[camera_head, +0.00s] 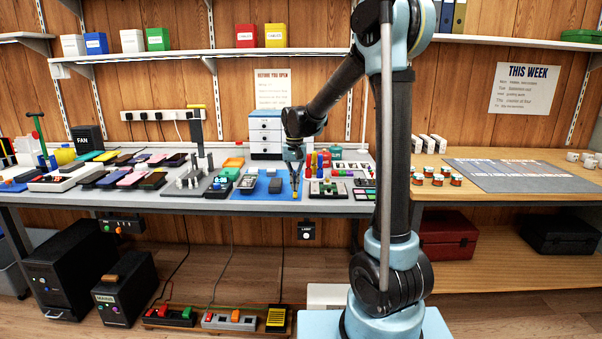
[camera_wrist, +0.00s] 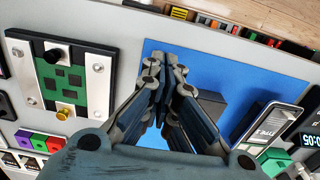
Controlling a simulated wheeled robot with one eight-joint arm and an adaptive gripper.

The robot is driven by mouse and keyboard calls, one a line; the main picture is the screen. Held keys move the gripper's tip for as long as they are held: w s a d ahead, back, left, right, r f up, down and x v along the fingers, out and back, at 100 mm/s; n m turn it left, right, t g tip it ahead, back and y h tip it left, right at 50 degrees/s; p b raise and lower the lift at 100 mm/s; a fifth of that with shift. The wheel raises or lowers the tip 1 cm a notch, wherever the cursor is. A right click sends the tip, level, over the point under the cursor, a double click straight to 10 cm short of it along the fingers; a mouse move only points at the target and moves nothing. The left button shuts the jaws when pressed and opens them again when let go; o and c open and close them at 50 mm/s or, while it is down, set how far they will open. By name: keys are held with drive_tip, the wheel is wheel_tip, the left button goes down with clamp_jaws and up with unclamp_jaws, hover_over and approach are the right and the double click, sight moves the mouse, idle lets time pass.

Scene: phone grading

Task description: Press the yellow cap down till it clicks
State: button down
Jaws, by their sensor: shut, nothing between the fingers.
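My gripper (camera_head: 295,194) is shut and empty, pointing down over the blue mat at the bench front. In the wrist view its fingertips (camera_wrist: 166,68) meet over the blue mat (camera_wrist: 230,62). A yellow-gold round cap (camera_wrist: 63,113) stands on a green board (camera_wrist: 58,80) with white rails, left of my fingers and apart from them. A black knob (camera_wrist: 53,56) is at the board's other end. In the head view the board (camera_head: 327,188) lies just right of my gripper, its cap too small to make out. Whether the cap is up or down, I cannot tell.
A dark block (camera_wrist: 208,104) and a phone in a stand (camera_wrist: 270,125) are beside my fingers. Coloured upright handles (camera_head: 312,160) stand behind the board. Several phones (camera_head: 120,178) crowd the bench's left. The grey mat (camera_head: 520,175) on the right table has bare room.

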drive_tip(key=shift+f, duration=1.05)
idle(0.5)
drive_tip(key=shift+r, duration=3.5)
